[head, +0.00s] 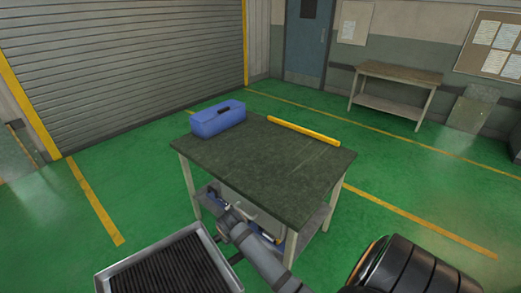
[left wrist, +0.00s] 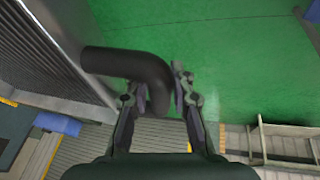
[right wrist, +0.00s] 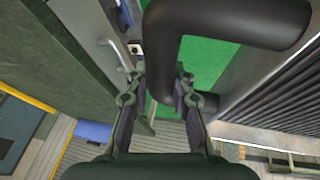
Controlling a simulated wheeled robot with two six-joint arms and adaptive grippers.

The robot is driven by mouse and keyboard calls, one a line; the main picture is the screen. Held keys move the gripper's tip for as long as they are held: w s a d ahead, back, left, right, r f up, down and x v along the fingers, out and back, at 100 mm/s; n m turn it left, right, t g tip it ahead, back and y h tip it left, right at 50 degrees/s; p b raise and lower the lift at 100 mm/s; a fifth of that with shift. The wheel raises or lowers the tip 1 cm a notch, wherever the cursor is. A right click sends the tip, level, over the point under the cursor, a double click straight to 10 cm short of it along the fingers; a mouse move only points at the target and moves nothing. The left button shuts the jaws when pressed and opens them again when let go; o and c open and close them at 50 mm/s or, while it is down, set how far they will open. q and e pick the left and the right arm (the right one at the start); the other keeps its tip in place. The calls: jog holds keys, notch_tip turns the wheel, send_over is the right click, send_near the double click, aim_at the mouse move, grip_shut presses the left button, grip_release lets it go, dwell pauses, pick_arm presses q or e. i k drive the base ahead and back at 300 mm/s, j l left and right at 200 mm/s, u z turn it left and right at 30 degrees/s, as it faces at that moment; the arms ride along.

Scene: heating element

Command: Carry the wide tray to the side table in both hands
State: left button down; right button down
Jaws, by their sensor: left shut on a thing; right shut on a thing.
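The wide tray (head: 190,232) has a pale metal rim and a dark ribbed inside; it is at the bottom left of the head view, partly cut off. My right gripper (head: 231,226) is at its right side. In the right wrist view, my right gripper (right wrist: 162,90) is shut on a thick black bent handle (right wrist: 235,24) of the tray. In the left wrist view, my left gripper (left wrist: 158,88) is shut on the other black handle (left wrist: 118,64). The left gripper is outside the head view. A smaller table (head: 400,75) stands at the back right with a bare top.
A dark-topped workbench (head: 265,160) stands close ahead, carrying a blue toolbox (head: 218,118) and a yellow bar (head: 303,132). Black tyres (head: 405,268) are at the bottom right. Green floor is clear between workbench and back table. A roller shutter (head: 130,65) is at left.

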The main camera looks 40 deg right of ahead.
aim_at(275, 151)
jog(key=i+z, duration=0.3)
jog(key=i, duration=0.35)
jog(key=i+j+z, duration=0.15)
jog(key=i+z, duration=0.15)
jog(key=i, duration=0.35)
jog(key=i+l+z, duration=0.15)
jog(key=i+z, duration=0.7)
jog(key=i+j+z, duration=0.2)
jog(key=i+z, duration=0.4)
jog(key=z, duration=0.15)
jog(key=i+z, duration=0.15)
jog(key=z, duration=0.25)
